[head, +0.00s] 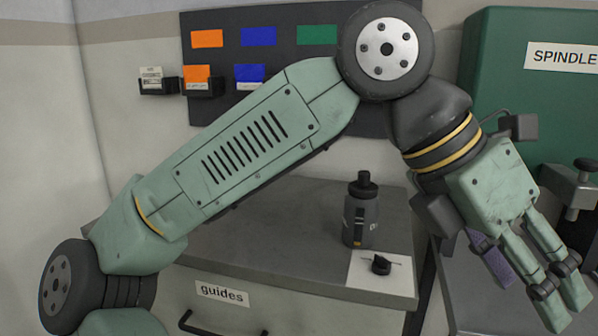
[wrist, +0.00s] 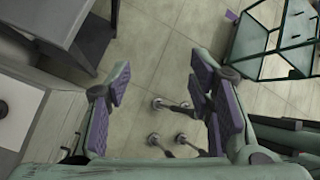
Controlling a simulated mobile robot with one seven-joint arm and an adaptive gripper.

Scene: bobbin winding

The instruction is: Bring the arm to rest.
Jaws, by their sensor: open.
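My gripper (head: 562,318) is at the lower right of the head view, at the end of my pale green arm, pointing down and to the right. Its fingers are apart. The arm crosses the head view from lower left, up to a dark joint at the top, then down to the right.
A grey cabinet (head: 270,240) labelled "guides" carries a dark bottle (head: 362,215) and a white sheet with a small black part (head: 381,264). A green "SPINDLE" box (head: 500,80) stands at right. A dark board (head: 340,60) with coloured cards hangs behind. The wrist view shows open floor (wrist: 150,50).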

